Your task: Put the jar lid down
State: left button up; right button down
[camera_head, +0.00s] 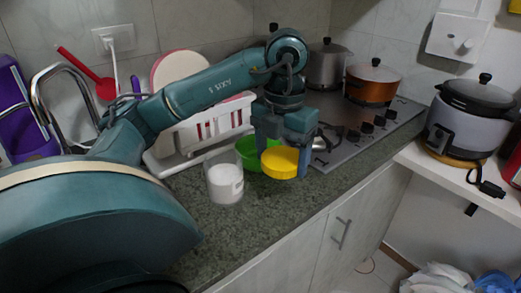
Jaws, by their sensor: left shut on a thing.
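The jar lid (281,163) is a yellow disc. My left gripper (283,151) is shut on it and holds it above the counter's front part; the exact height is hard to tell. A clear open jar (225,181) with white contents stands upright on the counter, to the left of the lid and apart from it. My right gripper is not in view.
A green bowl (246,153) stands just behind the lid. A white dish rack (215,128) is behind the jar. A stove (366,122) with an orange pot (372,84) is at the right. The counter (262,205) is clear in front of the jar.

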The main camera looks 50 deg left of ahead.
pick_arm(q)
send_over(279, 202)
notch_tip(279, 202, down, 6)
jog(key=shift+s+r, duration=0.1)
jog(key=shift+r, duration=0.05)
notch_tip(279, 202, down, 3)
jog(key=shift+b, duration=0.3)
jog(key=shift+f, duration=0.2)
jog(key=o, duration=0.9)
jog(key=shift+r, duration=0.1)
